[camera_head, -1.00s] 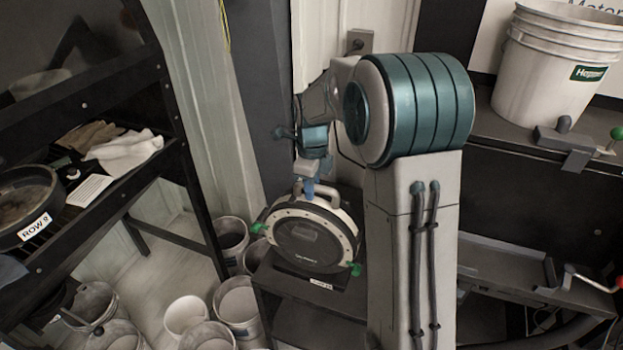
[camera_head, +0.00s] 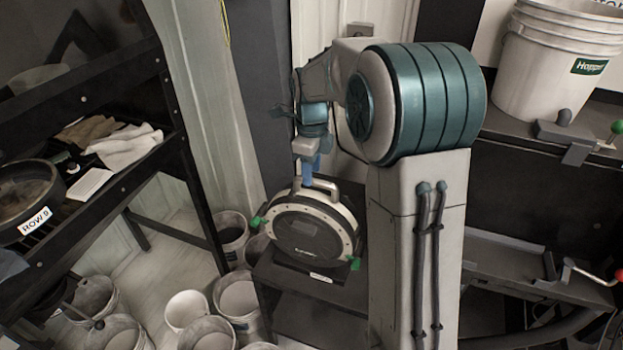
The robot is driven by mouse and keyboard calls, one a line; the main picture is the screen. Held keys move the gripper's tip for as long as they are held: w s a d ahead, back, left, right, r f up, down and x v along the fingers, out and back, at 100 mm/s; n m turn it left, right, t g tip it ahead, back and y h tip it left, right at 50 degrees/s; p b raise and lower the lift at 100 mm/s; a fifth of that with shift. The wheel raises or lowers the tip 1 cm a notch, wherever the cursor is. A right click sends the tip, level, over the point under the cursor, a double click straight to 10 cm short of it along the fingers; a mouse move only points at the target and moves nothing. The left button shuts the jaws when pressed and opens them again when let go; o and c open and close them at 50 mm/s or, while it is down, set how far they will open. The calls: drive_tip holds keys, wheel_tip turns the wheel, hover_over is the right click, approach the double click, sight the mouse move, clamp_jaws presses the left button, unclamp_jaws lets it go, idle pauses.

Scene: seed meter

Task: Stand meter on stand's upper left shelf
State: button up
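The meter is a round, dark-faced disc (camera_head: 305,238) with a pale rim, green knobs at its sides and a pale carry handle (camera_head: 322,186) on top. It stands upright on the upper left shelf of the dark stand (camera_head: 348,296), with a small white label in front of it. My gripper (camera_head: 310,184) points down with blue fingers at the top of the meter, by the handle. The fingers look open and not closed on the handle. They are small in this view, and any contact with the handle is hard to make out.
My arm's column hides part of the stand to the right. A white bucket (camera_head: 548,68) sits on the upper right surface. Several buckets stand on the floor at lower left. A dark rack (camera_head: 178,165) at left holds cloths and a round pan (camera_head: 28,195).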

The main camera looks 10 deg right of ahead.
wheel_tip(320, 180, up, 8)
drive_tip(key=s+f+n+t, duration=0.1)
drive_tip(key=s+f+n, duration=0.1)
drive_tip(key=s+n, duration=1)
drive_tip(key=s+f+n+t, duration=0.2)
drive_tip(key=s+f+n, duration=0.1)
drive_tip(key=s+n, duration=0.9)
drive_tip(key=shift+s+d+f+n, duration=0.15)
drive_tip(key=shift+s+d+n, duration=0.2)
drive_tip(key=shift+s, duration=0.4)
